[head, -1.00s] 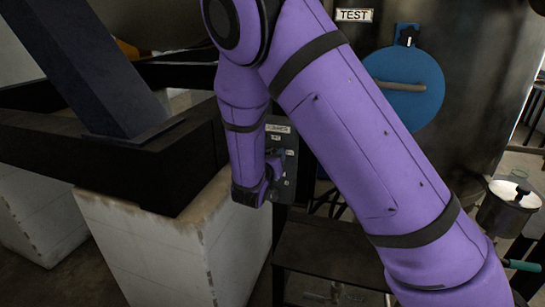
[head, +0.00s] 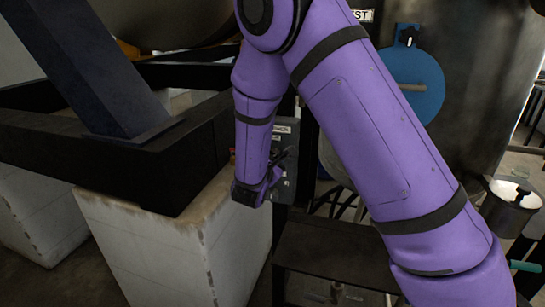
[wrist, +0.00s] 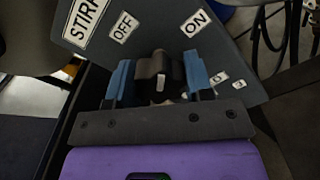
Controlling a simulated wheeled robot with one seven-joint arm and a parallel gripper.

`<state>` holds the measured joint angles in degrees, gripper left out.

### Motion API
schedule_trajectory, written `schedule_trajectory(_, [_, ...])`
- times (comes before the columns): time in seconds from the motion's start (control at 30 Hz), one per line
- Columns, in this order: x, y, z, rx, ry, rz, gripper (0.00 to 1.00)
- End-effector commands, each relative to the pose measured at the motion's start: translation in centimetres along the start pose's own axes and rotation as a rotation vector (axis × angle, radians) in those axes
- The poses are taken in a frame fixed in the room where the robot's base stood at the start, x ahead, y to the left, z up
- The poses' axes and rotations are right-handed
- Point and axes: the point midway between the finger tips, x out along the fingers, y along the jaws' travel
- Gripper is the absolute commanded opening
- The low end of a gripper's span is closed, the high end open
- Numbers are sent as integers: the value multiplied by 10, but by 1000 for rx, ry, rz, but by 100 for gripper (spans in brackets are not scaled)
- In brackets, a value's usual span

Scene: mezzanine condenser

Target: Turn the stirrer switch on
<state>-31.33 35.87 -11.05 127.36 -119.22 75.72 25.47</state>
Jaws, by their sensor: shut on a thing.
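The stirrer switch panel (wrist: 235,68) is a dark grey plate in the wrist view, with white labels: a partly cut-off "STIRR" label (wrist: 84,20), "OFF" (wrist: 124,27) and "ON" (wrist: 195,23). The dark switch knob (wrist: 155,66) sits below and between OFF and ON. My gripper (wrist: 159,76) has its two blue fingers on either side of the knob and is shut on it. I cannot tell clearly which label the knob points to. In the head view the panel (head: 288,165) is partly hidden by my purple forearm and gripper (head: 268,182).
A black frame (head: 150,165) on white blocks (head: 180,240) stands left of the panel. A blue disc (head: 428,85) on a dark tank is to the right, partly behind my arm. A metal pot (head: 508,205) stands at the far right. Cables hang beside the panel.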

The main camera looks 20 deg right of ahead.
Motion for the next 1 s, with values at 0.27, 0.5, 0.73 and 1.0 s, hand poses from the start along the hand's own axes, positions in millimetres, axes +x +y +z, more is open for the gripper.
schedule_trajectory(0.27, [0, 0, 0, 260, 1, -2, 24])
schedule_trajectory(0.5, [0, 0, 0, 456, 0, -1, 24])
schedule_trajectory(0.73, [0, 0, 0, 587, 1, -1, 24])
schedule_trajectory(1.0, [-1, 0, 0, 663, 2, -1, 24])
